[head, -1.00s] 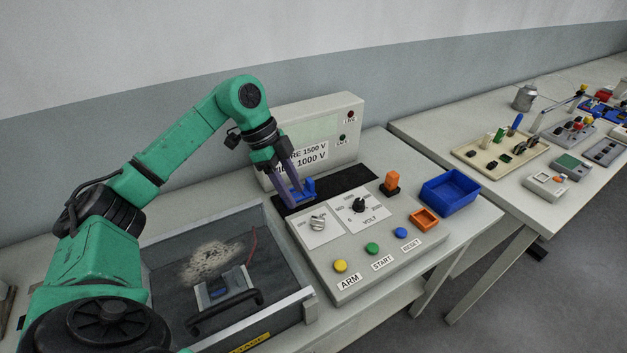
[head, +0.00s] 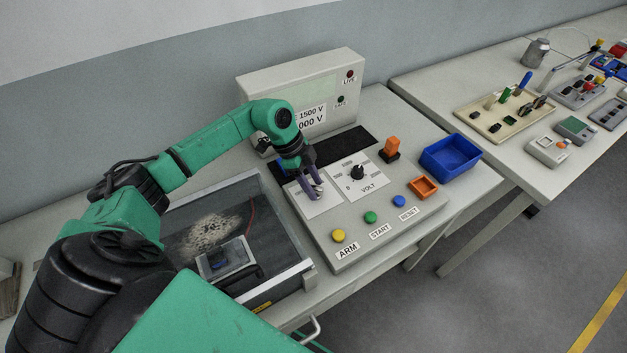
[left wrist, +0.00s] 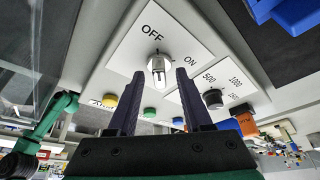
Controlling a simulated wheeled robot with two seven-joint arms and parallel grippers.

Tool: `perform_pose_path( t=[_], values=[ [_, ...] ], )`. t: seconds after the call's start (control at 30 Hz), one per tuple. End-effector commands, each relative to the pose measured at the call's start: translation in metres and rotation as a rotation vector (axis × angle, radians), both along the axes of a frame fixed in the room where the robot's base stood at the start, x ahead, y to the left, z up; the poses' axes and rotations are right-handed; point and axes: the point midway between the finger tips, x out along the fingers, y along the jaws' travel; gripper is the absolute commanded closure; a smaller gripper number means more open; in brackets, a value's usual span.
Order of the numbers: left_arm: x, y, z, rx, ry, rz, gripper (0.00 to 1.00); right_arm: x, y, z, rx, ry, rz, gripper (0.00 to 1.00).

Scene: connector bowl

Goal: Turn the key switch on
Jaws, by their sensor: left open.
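The silver key switch (left wrist: 158,68) sits on a white plate (left wrist: 128,60) marked OFF and ON on the grey control panel (head: 345,245). In the left wrist view the key's upper end points roughly toward OFF. In the head view the key (head: 319,189) is partly hidden by my left gripper (head: 309,190), which is over it. My left gripper is open, with its dark fingers (left wrist: 159,76) on either side of the key in the left wrist view. Whether they touch it cannot be told. My right gripper is not in view.
The VOLT dial (head: 357,172) is just right of the key plate. Yellow (head: 338,236), green (head: 370,217) and blue (head: 399,201) buttons line the panel's front. An orange switch (head: 391,147) and blue bin (head: 450,154) are further right. A display box (head: 300,75) stands behind.

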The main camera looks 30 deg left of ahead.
Motion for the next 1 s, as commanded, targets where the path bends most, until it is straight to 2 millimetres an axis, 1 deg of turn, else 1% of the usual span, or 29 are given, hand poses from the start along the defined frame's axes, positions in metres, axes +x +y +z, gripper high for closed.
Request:
perform_pose_path(
  t=[0.1,0.27,0.3,0.4,0.77,1.0],
  values=[
    [0.0003,-0.0019,-0.0040,-0.001,-0.001,-0.001,0.50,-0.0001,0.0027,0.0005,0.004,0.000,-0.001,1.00],
    [0.0003,-0.0016,-0.0040,0.000,0.000,0.000,0.50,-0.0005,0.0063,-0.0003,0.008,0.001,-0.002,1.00],
    [0.0003,-0.0015,-0.0039,0.000,0.000,0.000,0.65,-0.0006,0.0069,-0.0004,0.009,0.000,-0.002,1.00],
    [0.0003,-0.0014,-0.0036,0.000,0.000,0.000,1.00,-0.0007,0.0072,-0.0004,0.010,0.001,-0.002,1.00],
    [0.0008,-0.0011,-0.0031,0.000,-0.001,-0.020,1.00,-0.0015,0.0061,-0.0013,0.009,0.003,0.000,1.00],
    [0.0023,-0.0006,-0.0034,0.000,-0.001,-0.120,1.00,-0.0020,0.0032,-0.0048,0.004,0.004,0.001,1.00]
  ],
)
